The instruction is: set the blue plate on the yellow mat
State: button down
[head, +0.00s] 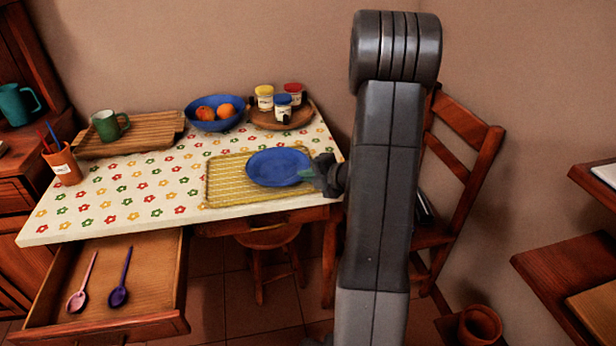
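The blue plate (272,166) is round and shallow and shows over the right part of the yellow mat (228,186). I cannot tell whether it rests on the mat or hangs slightly above it. The mat is a woven rectangle lying near the front right of the table. My gripper (309,174) is at the plate's right rim, with a greenish fingertip overlapping the plate. The other finger is hidden, so I cannot tell whether the gripper is closed on the rim.
The flowered table (150,197) is clear left of the mat. Behind stand a blue fruit bowl (207,121), a round tray (262,118) with jars, and a wooden tray (150,133) with a green mug (107,127). An open drawer (148,290) holds two spoons. A chair (462,170) stands right.

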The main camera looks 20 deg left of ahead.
jog(key=c, duration=2.1)
grip_release()
jog(key=shift+f, duration=0.15)
jog(key=shift+o, duration=0.8)
jog(key=shift+r, duration=0.25)
jog(key=shift+d+r, duration=0.15)
jog(key=shift+d, duration=0.15)
jog(key=p+v, duration=0.1)
jog(key=v, duration=1)
jog(key=shift+p, duration=0.4)
jog(key=shift+s+d, duration=0.1)
jog(key=shift+d, duration=0.05)
